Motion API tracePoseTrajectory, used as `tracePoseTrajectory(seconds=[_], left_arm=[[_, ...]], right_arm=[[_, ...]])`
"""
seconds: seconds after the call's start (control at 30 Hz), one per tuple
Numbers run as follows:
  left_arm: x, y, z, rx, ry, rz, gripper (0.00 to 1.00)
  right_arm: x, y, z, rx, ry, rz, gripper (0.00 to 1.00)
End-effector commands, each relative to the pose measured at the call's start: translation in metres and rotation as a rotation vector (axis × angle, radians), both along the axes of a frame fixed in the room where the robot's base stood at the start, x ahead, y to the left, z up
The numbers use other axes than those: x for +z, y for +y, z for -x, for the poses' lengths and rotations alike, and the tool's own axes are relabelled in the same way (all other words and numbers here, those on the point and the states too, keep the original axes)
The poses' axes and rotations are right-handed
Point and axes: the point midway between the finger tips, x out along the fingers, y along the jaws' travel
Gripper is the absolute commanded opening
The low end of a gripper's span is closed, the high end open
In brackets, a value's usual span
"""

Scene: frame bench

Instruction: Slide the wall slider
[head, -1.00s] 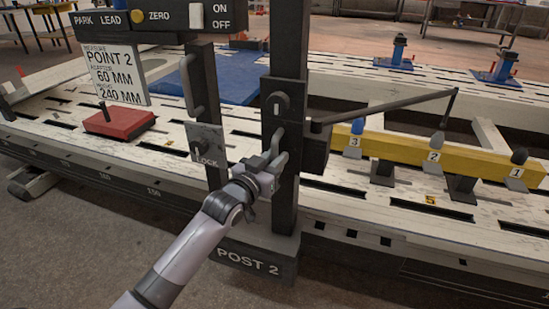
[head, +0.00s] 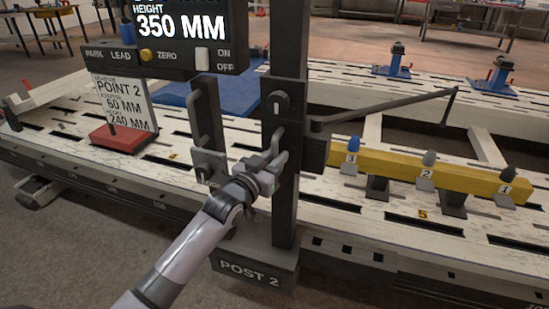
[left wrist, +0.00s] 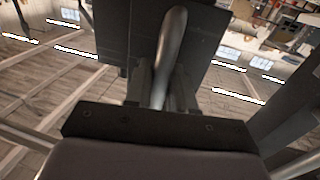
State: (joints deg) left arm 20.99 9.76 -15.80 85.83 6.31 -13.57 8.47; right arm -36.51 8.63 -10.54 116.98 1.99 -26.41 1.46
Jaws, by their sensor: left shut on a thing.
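The wall slider is a dark carriage (head: 283,102) on the upright post (head: 289,38) marked POST 2. A grey handle (head: 279,138) stands out from its front. A thin jointed measuring arm (head: 385,108) reaches right from the carriage, above the yellow bar (head: 400,170). My left gripper (head: 270,160) is shut on the handle at the carriage's lower front. In the left wrist view, the rounded handle (left wrist: 173,45) rises between the fingers of my left gripper (left wrist: 160,92), with the dark carriage behind it. The fingers hide the handle's lower part. My right gripper is out of view.
A display (head: 183,25) reads HEIGHT 350 MM. A sign (head: 123,104) reads POINT 2 and 240 MM, on a red base (head: 122,136). A second handle (head: 205,112) and a plate (head: 208,166) stand left of the post. The slotted bench (head: 350,215) lies behind.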

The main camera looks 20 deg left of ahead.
Motion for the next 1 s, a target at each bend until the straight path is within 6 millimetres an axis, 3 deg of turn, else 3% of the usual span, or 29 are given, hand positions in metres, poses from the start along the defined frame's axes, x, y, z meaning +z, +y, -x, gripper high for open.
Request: tracePoseTrajectory(seconds=[0.13,0.17,0.2,0.6,1.0], left_arm=[[0.003,0.0,0.0,0.0,-0.009,0.002,0.0],[0.003,0.0,0.0,0.0,-0.008,0.002,0.3],[0.003,0.0,0.0,0.0,-0.008,0.002,0.42],[0.0,0.001,0.004,0.0,0.0,0.0,0.42],[0.0,0.013,0.053,0.0,-0.001,-0.001,0.42]], right_arm=[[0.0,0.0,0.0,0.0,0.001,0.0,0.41],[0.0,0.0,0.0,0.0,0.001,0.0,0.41],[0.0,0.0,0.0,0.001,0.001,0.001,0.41],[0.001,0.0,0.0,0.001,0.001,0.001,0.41],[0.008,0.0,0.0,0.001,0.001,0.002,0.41]])
